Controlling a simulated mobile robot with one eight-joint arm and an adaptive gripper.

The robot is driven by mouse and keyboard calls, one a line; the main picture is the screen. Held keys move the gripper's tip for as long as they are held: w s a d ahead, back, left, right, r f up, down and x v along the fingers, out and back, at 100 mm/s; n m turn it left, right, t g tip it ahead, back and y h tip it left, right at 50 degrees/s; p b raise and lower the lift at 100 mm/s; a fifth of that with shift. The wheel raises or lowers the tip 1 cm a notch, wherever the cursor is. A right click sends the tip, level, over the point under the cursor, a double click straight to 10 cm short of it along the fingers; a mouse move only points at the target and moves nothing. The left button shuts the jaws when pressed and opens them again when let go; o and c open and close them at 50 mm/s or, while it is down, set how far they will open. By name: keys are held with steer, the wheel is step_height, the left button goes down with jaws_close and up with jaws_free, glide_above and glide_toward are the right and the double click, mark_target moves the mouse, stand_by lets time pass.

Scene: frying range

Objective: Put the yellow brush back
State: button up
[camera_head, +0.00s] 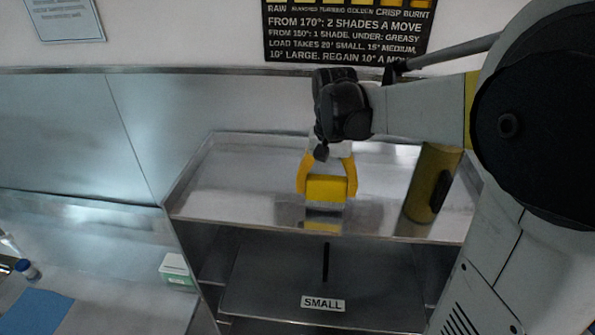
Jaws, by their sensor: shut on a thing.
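The yellow brush (327,189) shows as a yellow block between the yellow fingers of my gripper (328,182), which is shut on it. My gripper points down over the steel top shelf (245,190), near its middle. Below the block is a paler yellowish patch; I cannot tell whether it is bristles or a reflection, nor whether the brush touches the shelf.
A dark yellow cylinder (432,183) stands on the shelf to the right, close to my arm. Below is a drawer front labelled SMALL (323,304). A white and green box (177,271) and a blue mat (38,311) are on the lower left counter. The shelf's left part is clear.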

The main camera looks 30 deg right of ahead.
steer(key=shift+s+f, duration=0.15)
steer(key=shift+f, duration=0.55)
steer(key=shift+f, duration=0.1)
